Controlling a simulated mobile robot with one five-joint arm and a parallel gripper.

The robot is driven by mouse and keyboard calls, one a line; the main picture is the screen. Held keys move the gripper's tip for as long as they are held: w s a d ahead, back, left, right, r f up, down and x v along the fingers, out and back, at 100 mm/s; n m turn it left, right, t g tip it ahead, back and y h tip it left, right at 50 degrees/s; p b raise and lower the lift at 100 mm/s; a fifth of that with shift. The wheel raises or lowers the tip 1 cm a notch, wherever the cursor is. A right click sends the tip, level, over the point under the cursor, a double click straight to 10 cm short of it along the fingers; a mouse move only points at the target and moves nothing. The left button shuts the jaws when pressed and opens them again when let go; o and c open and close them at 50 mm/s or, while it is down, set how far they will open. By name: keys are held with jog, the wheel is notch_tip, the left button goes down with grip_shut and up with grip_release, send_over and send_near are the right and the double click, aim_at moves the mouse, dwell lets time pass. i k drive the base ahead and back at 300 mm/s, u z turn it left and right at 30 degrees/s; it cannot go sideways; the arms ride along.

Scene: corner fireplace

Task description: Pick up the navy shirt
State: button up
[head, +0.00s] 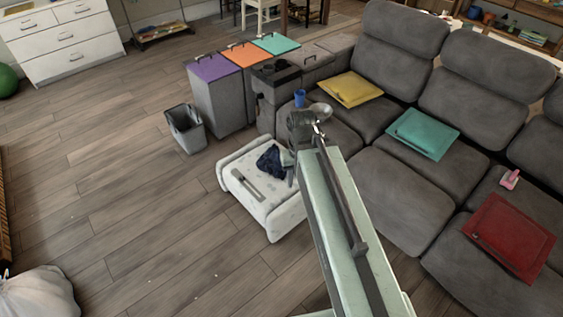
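The navy shirt (270,161) is a crumpled dark blue cloth. It lies on a low white ottoman (235,177) in the head view, towards its far right part. My arm reaches up from the bottom of the picture. My gripper (302,125) is at the arm's far end, above and to the right of the shirt in the picture. It is small and dark, and its fingers cannot be made out. I cannot tell how high it is above the ottoman or whether it touches anything.
A grey remote-like object (247,184) lies on the ottoman. A grey sofa (403,200) with yellow, teal and red cushions fills the right. A grey bin (186,129) and lidded boxes (218,97) stand behind.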

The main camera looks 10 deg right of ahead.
aim_at(270, 163)
jog(key=k, duration=0.55)
jog(key=u, duration=0.3)
jog(key=i, duration=0.7)
jog(key=u, duration=0.65)
jog(key=i, duration=1.7)
jog(key=u, duration=0.05)
